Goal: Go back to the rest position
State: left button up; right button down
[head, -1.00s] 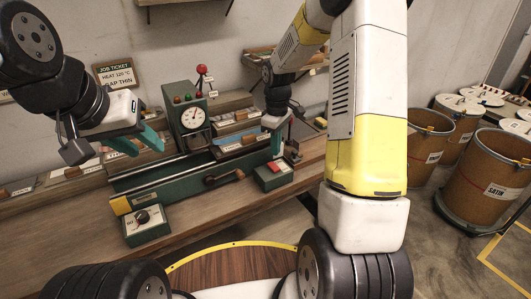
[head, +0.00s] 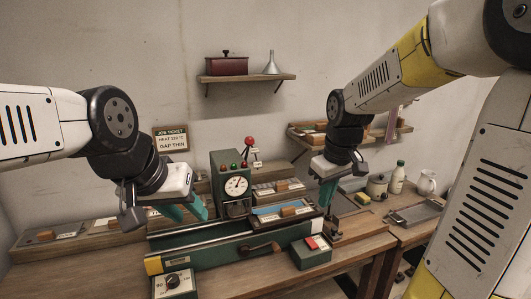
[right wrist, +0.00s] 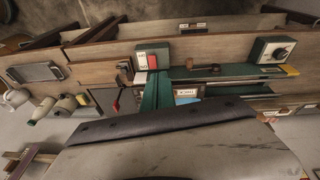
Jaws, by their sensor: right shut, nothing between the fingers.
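My left gripper (head: 186,212) hangs in the head view over the left part of the green winding machine (head: 215,247), left of its dial gauge (head: 237,186). Its two teal fingers are apart, with nothing seen between them. My right gripper (head: 326,203) points down beyond the machine's right end, behind the box with the red switch (head: 312,252). Its teal fingers also show in the right wrist view (right wrist: 150,92), close together and empty. The contact point of either gripper with the bench cannot be seen; both appear clear of it.
A knob box (head: 173,284) stands at the machine's front left, and a crank handle (head: 262,248) sticks out in front. A job ticket (head: 171,139) hangs on the wall. A pot (head: 377,186), a white bottle (head: 397,178) and a grey tray (head: 415,213) stand at the right. A wall shelf (head: 247,78) is above.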

jog(key=s+r+m+t, duration=0.1)
jog(key=s+r+m, duration=0.1)
jog(key=s, duration=0.5)
jog(key=s+a+r+m+t+y, duration=0.1)
jog(key=s+r+m+t, duration=0.1)
jog(key=s, duration=0.5)
jog(key=shift+s+a+r+m+y, duration=0.3)
jog(key=shift+r+m, duration=0.2)
jog(key=shift+r, duration=0.45)
